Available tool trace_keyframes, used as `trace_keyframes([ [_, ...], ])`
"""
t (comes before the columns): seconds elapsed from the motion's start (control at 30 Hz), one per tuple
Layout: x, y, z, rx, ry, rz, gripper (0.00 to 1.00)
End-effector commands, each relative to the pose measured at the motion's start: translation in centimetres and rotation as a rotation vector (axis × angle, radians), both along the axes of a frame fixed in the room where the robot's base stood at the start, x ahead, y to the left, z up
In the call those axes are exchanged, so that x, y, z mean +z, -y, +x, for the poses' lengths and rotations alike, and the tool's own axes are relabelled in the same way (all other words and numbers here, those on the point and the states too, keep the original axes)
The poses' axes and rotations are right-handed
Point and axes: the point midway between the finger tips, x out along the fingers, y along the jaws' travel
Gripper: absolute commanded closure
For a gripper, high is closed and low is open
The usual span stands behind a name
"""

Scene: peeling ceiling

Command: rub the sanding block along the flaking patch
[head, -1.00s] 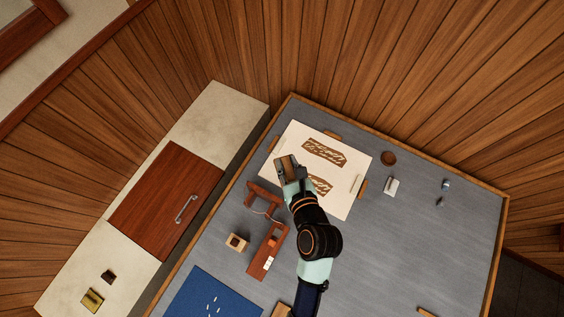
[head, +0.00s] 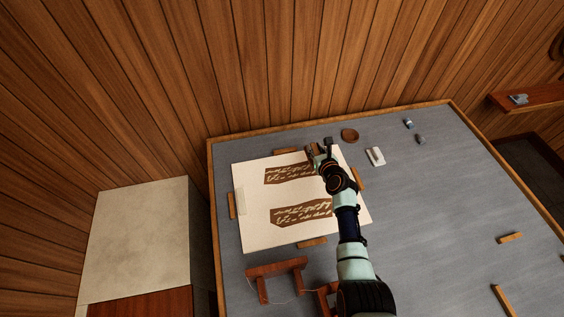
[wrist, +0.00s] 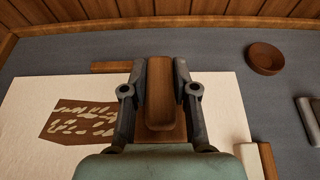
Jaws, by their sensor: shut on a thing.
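My gripper (head: 320,151) is at the far right part of a pale panel (head: 255,235), near the right end of the farther brown flaking patch (head: 285,175). In the wrist view, my gripper (wrist: 159,88) is shut on the wooden sanding block (wrist: 160,98), one finger on each side. The flaking patch (wrist: 75,124), brown with pale flakes, shows left of the block. I cannot tell whether the block touches the panel, as the gripper hides its underside. A second flaking patch (head: 300,213) lies on the nearer half of the panel.
Wooden pieces (head: 231,205) sit around the panel's edges. A round brown dish (head: 349,135) and a white block (head: 375,156) stand to the right. A reddish wooden frame (head: 277,268) lies in front. The right of the grey table is mostly clear.

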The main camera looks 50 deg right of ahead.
Motion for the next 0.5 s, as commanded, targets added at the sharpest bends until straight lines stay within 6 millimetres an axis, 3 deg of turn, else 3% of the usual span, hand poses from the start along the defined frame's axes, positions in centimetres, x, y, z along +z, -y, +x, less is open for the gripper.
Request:
trace_keyframes([
  [0.1, -0.7, 1.2, -0.7, -0.023, -0.002, -0.001, 1.0],
  [0.27, -1.0, 1.2, -0.7, -0.023, -0.002, -0.001, 1.0],
  [0.5, -5.1, 1.1, -0.7, -0.022, -0.002, -0.001, 1.0],
])
